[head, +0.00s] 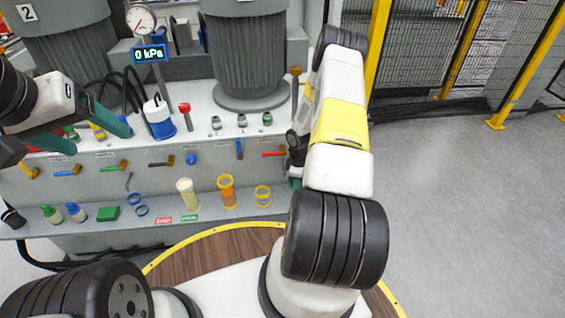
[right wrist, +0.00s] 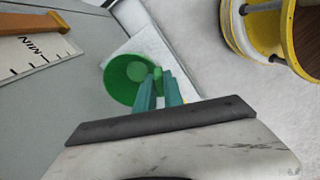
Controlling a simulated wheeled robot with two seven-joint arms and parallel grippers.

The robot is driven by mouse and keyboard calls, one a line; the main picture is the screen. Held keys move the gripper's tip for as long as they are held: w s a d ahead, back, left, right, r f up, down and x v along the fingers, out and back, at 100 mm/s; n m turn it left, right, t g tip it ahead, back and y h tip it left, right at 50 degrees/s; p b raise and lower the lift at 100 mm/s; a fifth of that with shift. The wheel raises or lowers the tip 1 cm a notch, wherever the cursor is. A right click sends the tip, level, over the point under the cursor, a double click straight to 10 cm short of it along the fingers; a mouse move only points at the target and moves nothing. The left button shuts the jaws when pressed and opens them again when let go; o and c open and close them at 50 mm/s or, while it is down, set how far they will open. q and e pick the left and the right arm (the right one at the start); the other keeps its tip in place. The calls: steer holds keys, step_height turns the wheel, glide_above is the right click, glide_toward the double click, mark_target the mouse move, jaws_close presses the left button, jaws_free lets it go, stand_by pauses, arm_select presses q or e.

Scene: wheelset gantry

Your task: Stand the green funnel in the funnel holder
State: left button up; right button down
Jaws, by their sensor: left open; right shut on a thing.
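The green funnel (right wrist: 127,78) is in my right gripper (right wrist: 158,80), between its teal fingers, with its wide mouth showing in the right wrist view. In the head view my right arm hides that gripper and most of what it holds; only a bit of green shows beside the arm. A yellow ringed stand (head: 263,195) on the lower shelf looks like the funnel holder, and nothing visible stands in it. My left gripper (head: 75,143) is open and empty, in front of the bench at the left.
The lower shelf (head: 110,229) also bears a taller orange ringed stand (head: 227,192), a pale cylinder (head: 187,194), blue rings (head: 139,204) and small bottles. Tools hang on the panel above. The floor at the right is clear.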

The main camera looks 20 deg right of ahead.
steer(key=c, duration=1.4)
jaws_free()
steer(key=shift+o, duration=0.2)
steer(key=shift+r, duration=3.9)
